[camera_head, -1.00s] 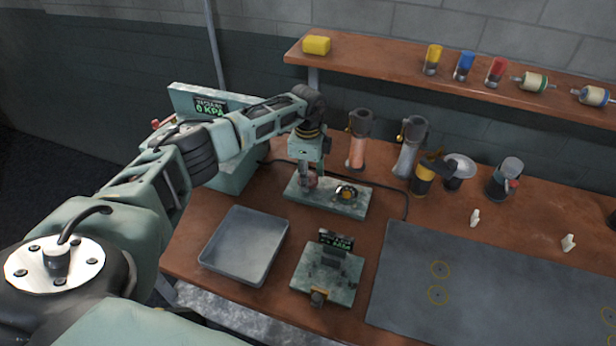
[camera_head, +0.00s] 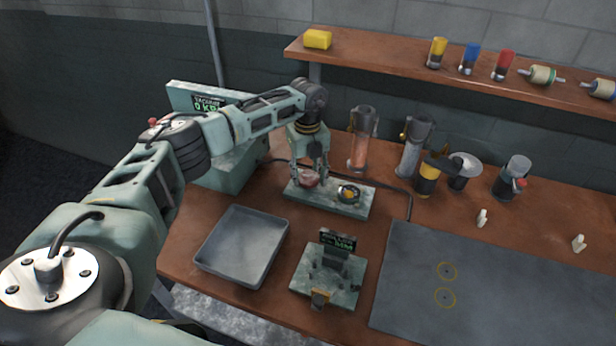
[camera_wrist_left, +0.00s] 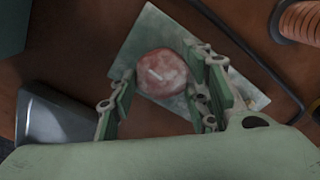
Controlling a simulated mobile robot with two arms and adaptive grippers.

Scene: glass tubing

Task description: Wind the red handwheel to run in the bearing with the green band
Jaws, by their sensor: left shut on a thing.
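The red handwheel (camera_head: 308,179) is a round knob on the left part of a speckled green plate (camera_head: 330,207) on the bench. It also shows in the left wrist view (camera_wrist_left: 163,73), with a pale mark on its top. My left gripper (camera_head: 309,175) points down over it and is shut on it, one finger on each side. In the left wrist view the fingers (camera_wrist_left: 160,95) flank the wheel. A black and yellow round part (camera_head: 349,194) sits on the plate's right; I cannot make out a green band on it. A cream cylinder with a green band (camera_head: 541,75) lies on the shelf. My right gripper is not in view.
A grey tray (camera_head: 205,252) and a small green fixture with a display (camera_head: 335,285) stand in front. Glass cylinders (camera_head: 363,140) and a black and yellow container (camera_head: 427,180) stand behind and to the right. A grey mat (camera_head: 500,285) covers the right side.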

